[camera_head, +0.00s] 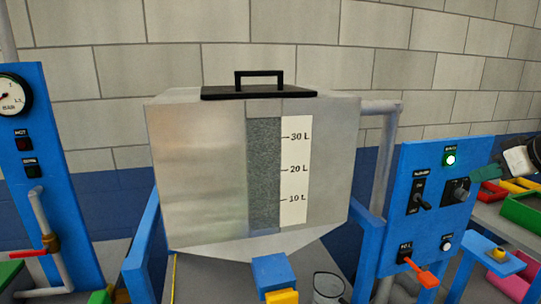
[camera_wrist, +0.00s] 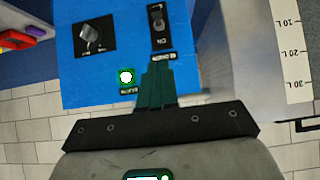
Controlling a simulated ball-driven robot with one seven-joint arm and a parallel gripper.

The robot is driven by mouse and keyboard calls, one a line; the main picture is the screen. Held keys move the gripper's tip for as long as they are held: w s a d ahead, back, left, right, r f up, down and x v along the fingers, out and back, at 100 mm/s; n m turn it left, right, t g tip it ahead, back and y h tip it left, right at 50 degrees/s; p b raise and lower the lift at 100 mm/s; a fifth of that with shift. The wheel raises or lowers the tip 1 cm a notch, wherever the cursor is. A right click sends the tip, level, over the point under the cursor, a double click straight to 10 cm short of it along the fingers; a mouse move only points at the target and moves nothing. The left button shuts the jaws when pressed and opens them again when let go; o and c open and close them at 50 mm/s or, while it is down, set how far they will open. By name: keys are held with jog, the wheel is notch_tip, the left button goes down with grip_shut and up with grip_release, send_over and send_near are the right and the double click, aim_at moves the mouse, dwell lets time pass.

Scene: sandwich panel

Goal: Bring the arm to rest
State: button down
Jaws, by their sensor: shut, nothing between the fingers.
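My gripper (camera_head: 486,173) shows at the right edge of the head view, with dark green fingers pointing left. The fingers are shut together with nothing between them, just in front of the right-hand blue panel (camera_head: 393,190), near its black knob. In the wrist view the shut fingers (camera_wrist: 157,75) point at the same panel (camera_wrist: 120,30), which appears upside down. I cannot tell whether the fingertips touch the panel. Most of my arm is outside the head view.
A metal tank (camera_head: 200,175) with a litre scale (camera_head: 295,175) stands in the middle. The right panel has a lit green lamp (camera_head: 450,160), a toggle switch (camera_head: 421,201) and an orange lever (camera_head: 425,278). A gauge panel (camera_head: 45,180) stands left. Coloured bins (camera_head: 522,212) sit right.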

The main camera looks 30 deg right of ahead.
jog(key=w+a+f+y, duration=0.1)
jog(key=w+a+f, duration=0.1)
jog(key=a+f, duration=0.35)
jog(key=w+a+f+g+y, duration=0.1)
jog(key=w+a+f, duration=0.25)
jog(key=f, duration=0.25)
jog(key=w+a+f+y, duration=0.1)
jog(key=w+a+f, duration=0.1)
jog(key=a+f, duration=0.35)
jog(key=s+a+f+g, duration=0.2)
jog(key=a+f, duration=0.9)
jog(key=f, duration=0.2)
jog(key=s+a+f+g, duration=0.3)
jog(key=s+a+f, duration=0.6)
jog(key=s+a+f+n+g, duration=0.1)
jog(key=s+f, duration=0.2)
jog(key=s, duration=0.3)
jog(key=s+a+f+n+g+h, duration=0.1)
jog(key=s+f, duration=0.2)
jog(key=s, duration=0.4)
jog(key=shift+s+a+g, duration=0.15)
jog(key=shift+a+g, duration=0.05)
jog(key=shift+g, duration=0.2)
